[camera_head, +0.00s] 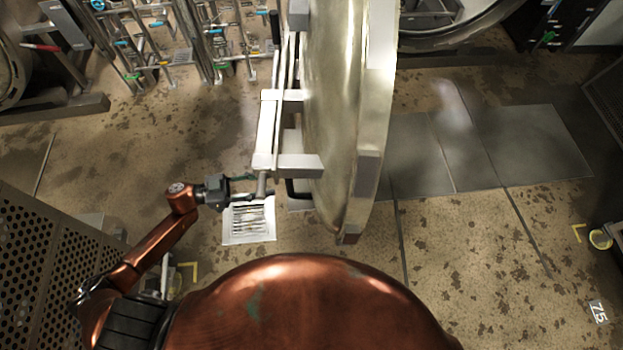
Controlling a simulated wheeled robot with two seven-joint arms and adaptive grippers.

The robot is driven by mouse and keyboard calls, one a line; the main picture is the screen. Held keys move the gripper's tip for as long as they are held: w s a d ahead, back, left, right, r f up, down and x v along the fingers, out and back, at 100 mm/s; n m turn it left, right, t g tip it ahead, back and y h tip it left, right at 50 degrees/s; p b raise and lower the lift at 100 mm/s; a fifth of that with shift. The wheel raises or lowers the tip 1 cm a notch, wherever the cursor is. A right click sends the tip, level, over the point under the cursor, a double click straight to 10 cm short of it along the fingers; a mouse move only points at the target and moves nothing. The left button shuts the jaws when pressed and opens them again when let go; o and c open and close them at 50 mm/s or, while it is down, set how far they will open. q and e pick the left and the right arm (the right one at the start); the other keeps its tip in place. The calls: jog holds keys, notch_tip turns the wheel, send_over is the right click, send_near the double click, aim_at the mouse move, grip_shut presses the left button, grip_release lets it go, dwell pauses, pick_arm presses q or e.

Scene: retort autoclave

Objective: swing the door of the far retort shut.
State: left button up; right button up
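The retort door (350,110) is a large round pale-metal disc seen nearly edge-on in the middle of the head view. It stands open, swung out from the retort mouth (455,22) at the top right. A pale metal frame with bars (270,130) is fixed on the door's left face. My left gripper (246,188) is at the lower end of this frame, beside a short upright metal handle (262,184). The fingers are small and dark here, and I cannot tell whether they close on the handle. My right gripper is not in view.
Pipes with coloured valves (150,50) stand at the upper left. A perforated panel (35,260) is at the lower left. A printed sheet (248,220) lies on the floor below my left gripper. Grey floor plates (530,145) and open floor lie right of the door.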

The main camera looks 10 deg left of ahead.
aim_at(289, 181)
pick_arm(q)
jog(key=x, duration=0.7)
jog(key=shift+w+d+b, duration=0.15)
jog(key=shift+d+b, duration=0.15)
jog(key=shift+b, duration=0.05)
jog(key=shift+c, duration=0.2)
grip_shut()
dwell(0.4)
